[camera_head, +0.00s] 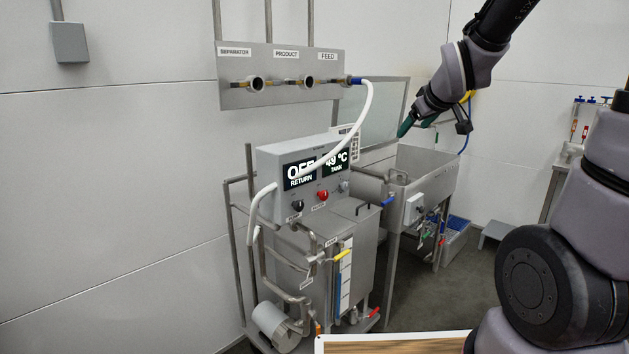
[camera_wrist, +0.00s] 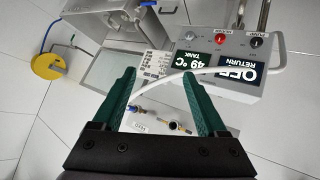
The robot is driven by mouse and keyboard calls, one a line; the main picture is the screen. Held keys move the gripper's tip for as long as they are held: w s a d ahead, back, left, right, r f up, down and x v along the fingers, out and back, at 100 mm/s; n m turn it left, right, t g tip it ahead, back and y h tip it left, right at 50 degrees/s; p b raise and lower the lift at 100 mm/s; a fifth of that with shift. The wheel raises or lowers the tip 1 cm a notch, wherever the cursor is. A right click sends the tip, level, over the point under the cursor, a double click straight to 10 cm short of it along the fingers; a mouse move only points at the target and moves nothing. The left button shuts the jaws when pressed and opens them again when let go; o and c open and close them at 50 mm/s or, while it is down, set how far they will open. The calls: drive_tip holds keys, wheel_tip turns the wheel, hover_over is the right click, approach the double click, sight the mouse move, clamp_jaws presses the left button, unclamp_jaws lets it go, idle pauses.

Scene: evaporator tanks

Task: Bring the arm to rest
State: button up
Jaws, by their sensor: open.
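My gripper (camera_head: 402,128) is at the upper right of the head view, at the end of my raised arm, in front of the steel sink and the clear panel. In the wrist view my gripper (camera_wrist: 160,98) shows two green fingers spread wide apart, with nothing held between them. Beyond the fingers in the wrist view is a white hose (camera_wrist: 180,76), which appears to lie farther off. I cannot tell the exact gap between fingers and hose.
A control box (camera_head: 305,175) reading OFF and 49 °C stands on a steel tank unit. The white hose (camera_head: 369,110) runs from the FEED port on the wall panel (camera_head: 285,62). A steel sink (camera_head: 428,165) stands behind. Open floor (camera_head: 445,300) lies right of the tank.

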drive_tip(key=s+r+m+g, duration=0.1)
drive_tip(key=s+m, duration=0.3)
drive_tip(key=s, duration=0.7)
drive_tip(key=s+r+m+g+y, duration=0.1)
drive_tip(key=s+r+m, duration=0.3)
drive_tip(key=s, duration=0.6)
drive_tip(key=shift+s+r+m+g, duration=0.2)
drive_tip(key=shift+s+m+g, duration=0.15)
drive_tip(key=shift+m+g, duration=0.35)
